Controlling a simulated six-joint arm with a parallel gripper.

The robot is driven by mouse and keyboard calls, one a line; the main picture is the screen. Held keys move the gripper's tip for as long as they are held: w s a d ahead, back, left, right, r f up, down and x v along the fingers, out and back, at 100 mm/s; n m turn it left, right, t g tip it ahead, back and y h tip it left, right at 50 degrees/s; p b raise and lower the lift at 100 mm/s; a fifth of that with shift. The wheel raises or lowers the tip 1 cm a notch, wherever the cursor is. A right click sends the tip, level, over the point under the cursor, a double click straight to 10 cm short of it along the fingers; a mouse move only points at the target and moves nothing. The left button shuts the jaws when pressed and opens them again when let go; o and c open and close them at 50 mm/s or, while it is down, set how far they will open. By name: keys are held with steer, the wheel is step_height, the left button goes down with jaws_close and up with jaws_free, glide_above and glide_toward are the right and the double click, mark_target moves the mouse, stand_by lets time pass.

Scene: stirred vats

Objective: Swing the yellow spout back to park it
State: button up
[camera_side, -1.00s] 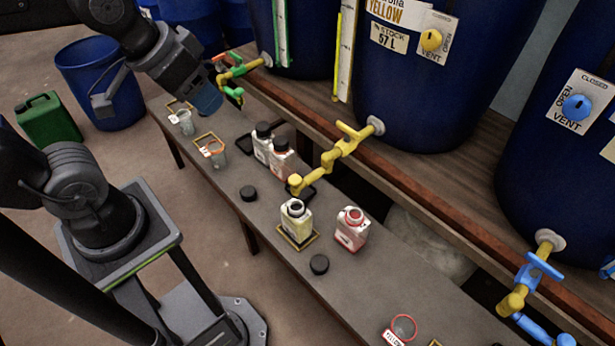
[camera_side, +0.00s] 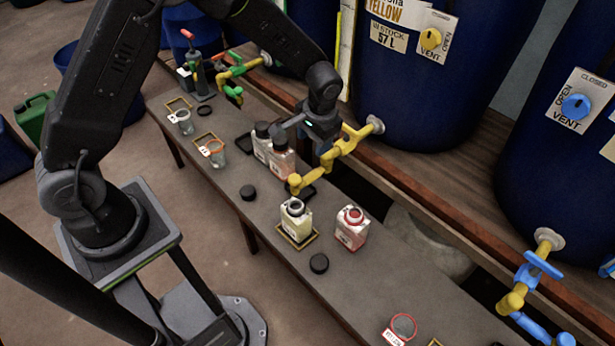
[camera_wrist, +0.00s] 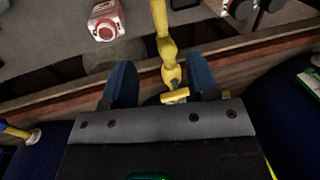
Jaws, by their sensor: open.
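The yellow spout (camera_side: 320,168) reaches out from its tap on the yellow-labelled vat, over the bench. Its tip appears just behind and above the open neck of a pale yellow bottle (camera_side: 297,221) in the side view. My gripper (camera_side: 326,141) is at the tap, behind the spout's inner part, its fingertips largely hidden there. In the wrist view the two blue fingers of my gripper (camera_wrist: 162,72) are spread apart, with the yellow spout (camera_wrist: 165,38) and tap lying between them. I cannot tell whether either finger touches the spout.
A red-and-white bottle (camera_side: 351,228) stands right of the pale yellow one. Other bottles (camera_side: 281,160) stand close below my gripper. Black caps (camera_side: 319,264) lie on the bench (camera_side: 222,190). The vat (camera_side: 420,95) rises close behind. A blue tap (camera_side: 530,275) is farther right.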

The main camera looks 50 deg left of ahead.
mark_target(307, 178)
steer(key=a+f, duration=0.1)
steer(key=f, duration=0.9)
steer(key=a+f, duration=0.1)
steer(key=f, duration=0.5)
steer(key=shift+w+a+f, duration=0.1)
steer(key=shift+w+a, duration=0.15)
steer(key=shift+a, duration=0.05)
jaws_close()
